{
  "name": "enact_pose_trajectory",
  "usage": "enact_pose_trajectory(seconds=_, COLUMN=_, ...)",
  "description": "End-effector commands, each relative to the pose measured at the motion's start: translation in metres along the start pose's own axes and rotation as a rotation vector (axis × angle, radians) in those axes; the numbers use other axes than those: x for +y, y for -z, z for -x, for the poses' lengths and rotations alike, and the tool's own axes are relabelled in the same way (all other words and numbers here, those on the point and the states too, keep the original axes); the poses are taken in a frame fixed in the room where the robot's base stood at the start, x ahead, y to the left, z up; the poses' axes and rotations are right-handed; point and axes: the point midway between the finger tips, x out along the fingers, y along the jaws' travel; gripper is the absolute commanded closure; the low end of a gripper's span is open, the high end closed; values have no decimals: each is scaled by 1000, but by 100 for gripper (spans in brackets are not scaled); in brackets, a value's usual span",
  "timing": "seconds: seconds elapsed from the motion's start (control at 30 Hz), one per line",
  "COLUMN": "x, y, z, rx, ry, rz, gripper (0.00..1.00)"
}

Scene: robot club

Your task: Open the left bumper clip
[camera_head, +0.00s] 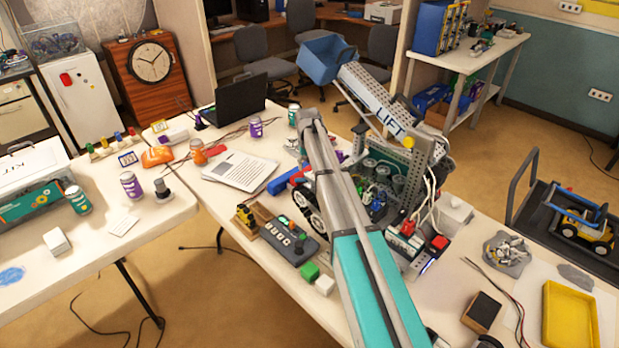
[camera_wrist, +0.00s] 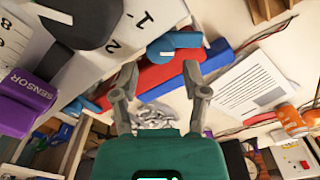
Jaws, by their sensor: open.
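The club robot (camera_head: 400,165), with a grey LIFT beam (camera_head: 375,97), stands on the table, partly hidden by my arm. A red and blue bar at its left side shows as a blue part (camera_head: 283,181) and a red part (camera_head: 299,176). In the wrist view I see a long red bar (camera_wrist: 152,78), a blue bar (camera_wrist: 217,56) and a rounded blue piece (camera_wrist: 176,42) beyond my fingertips. I cannot tell which part is the left bumper clip. My gripper (camera_wrist: 158,80) is open, with nothing between its fingers. In the head view it is hidden.
A controller board (camera_head: 290,240), green block (camera_head: 310,271) and white block (camera_head: 325,285) lie on the table's near side. Papers (camera_head: 240,170) and an orange item (camera_head: 198,152) lie left of the robot. A yellow tray (camera_head: 570,318) is at right. Cables hang by the robot.

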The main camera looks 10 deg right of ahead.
Motion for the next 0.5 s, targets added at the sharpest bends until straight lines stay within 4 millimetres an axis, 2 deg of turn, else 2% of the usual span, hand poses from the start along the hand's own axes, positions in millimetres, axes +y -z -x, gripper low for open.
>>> enact_pose_trajectory(seconds=0.03, x=0, y=0, z=-8, rx=0, ry=0, rz=0, gripper=42)
enact_pose_trajectory(seconds=0.2, x=0, y=0, z=-21, rx=0, ry=0, rz=0, gripper=42)
enact_pose_trajectory(seconds=0.5, x=0, y=0, z=-34, rx=0, ry=0, rz=0, gripper=42)
